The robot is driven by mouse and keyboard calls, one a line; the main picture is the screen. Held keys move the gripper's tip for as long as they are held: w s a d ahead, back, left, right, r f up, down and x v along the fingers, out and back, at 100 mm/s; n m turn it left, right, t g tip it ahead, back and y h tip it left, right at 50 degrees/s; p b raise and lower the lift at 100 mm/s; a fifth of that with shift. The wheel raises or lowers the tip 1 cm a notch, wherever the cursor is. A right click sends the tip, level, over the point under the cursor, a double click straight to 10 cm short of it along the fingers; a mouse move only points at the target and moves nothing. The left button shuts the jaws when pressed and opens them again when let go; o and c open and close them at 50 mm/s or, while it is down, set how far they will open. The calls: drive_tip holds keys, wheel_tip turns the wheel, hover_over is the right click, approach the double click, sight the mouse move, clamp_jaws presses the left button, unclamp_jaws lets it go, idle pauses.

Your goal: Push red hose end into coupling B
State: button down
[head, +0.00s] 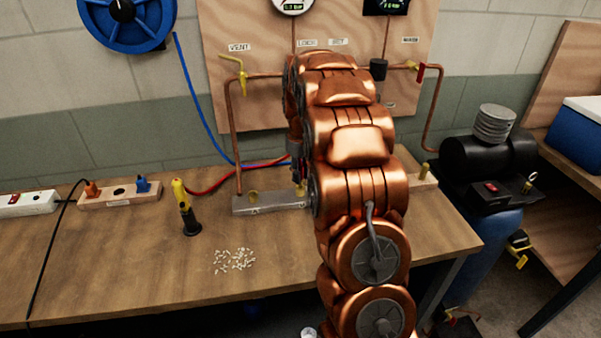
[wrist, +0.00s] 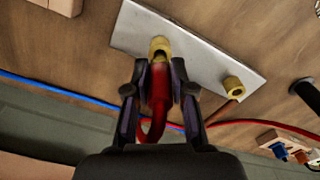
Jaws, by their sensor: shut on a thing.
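In the wrist view my gripper (wrist: 159,78) is shut on the red hose end (wrist: 158,78), with a finger on each side. The hose end lines up with a brass coupling (wrist: 160,48) on a grey metal plate (wrist: 190,50) and meets or overlaps its mouth. I cannot tell how far in it sits. A second brass coupling (wrist: 234,86) stands on the same plate, apart from the gripper. My copper arm hides much of the gripper there. No coupling letter is readable.
A blue hose (head: 207,125) and red hose (head: 208,184) run behind the plate. A yellow and black tool (head: 186,207) stands to the left, with small white pieces (head: 234,260) in front. Copper pipes (head: 234,135) rise at the panel. The front left bench is mostly clear.

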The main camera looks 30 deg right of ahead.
drive_tip(key=shift+f+b, duration=0.65)
drive_tip(key=shift+f, duration=0.6)
drive_tip(key=c, duration=0.9)
unclamp_jaws()
drive_tip(key=shift+r+p, duration=0.35)
drive_tip(key=shift+r, duration=2.15)
